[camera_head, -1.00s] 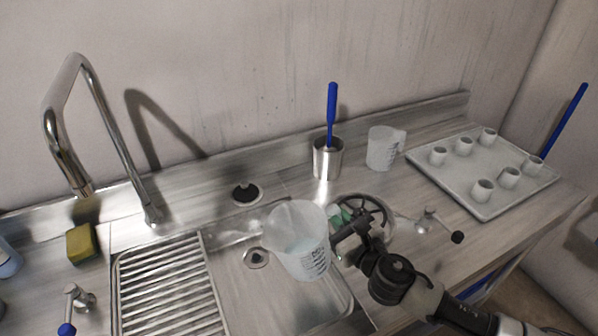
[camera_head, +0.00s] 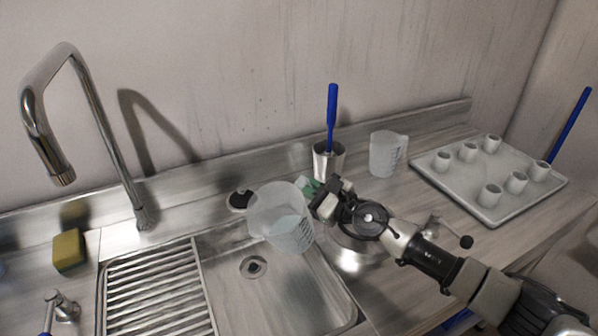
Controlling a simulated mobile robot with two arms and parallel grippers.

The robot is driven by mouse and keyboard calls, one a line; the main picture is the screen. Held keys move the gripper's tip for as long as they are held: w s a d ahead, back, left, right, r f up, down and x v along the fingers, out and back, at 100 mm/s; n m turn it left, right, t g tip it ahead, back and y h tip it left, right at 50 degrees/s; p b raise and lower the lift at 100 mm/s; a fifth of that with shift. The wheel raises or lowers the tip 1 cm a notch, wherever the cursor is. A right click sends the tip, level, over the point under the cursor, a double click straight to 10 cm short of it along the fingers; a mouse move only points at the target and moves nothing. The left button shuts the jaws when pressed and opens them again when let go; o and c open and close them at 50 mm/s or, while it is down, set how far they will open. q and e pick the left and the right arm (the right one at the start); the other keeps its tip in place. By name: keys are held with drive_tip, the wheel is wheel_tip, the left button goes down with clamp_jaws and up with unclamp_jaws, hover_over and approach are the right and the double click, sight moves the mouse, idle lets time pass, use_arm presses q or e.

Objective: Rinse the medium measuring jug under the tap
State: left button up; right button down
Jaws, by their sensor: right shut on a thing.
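A translucent measuring jug (camera_head: 280,216) is held in the air over the sink basin (camera_head: 235,290). Its open mouth faces the upper left, so it is tilted. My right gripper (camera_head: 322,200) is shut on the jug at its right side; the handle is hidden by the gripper. The steel tap (camera_head: 62,178) stands at the left, its spout well left of the jug, and no water shows. A smaller-looking jug (camera_head: 387,153) stands upright on the counter at the back. My left gripper is not in view.
A steel holder (camera_head: 328,162) with a blue-handled brush stands behind the gripper. A tray (camera_head: 452,187) with several white cups is at the right. A sponge (camera_head: 68,251) lies left of the ribbed drainer (camera_head: 155,290). A tap lever (camera_head: 62,306) is at lower left.

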drive_tip(key=w+a+r+n+g+y+b, duration=0.1)
drive_tip(key=w+a+n+g+y+b, duration=0.1)
drive_tip(key=w+n+b, duration=0.15)
wheel_tip(320, 180, up, 4)
drive_tip(key=n+p, duration=0.6)
hover_over(285, 203)
drive_tip(key=shift+w+f+m, duration=0.1)
drive_tip(key=shift+w+m, duration=0.15)
drive_tip(key=shift+w, duration=0.05)
drive_tip(key=shift+s+f, duration=0.1)
drive_tip(key=shift+f, duration=0.05)
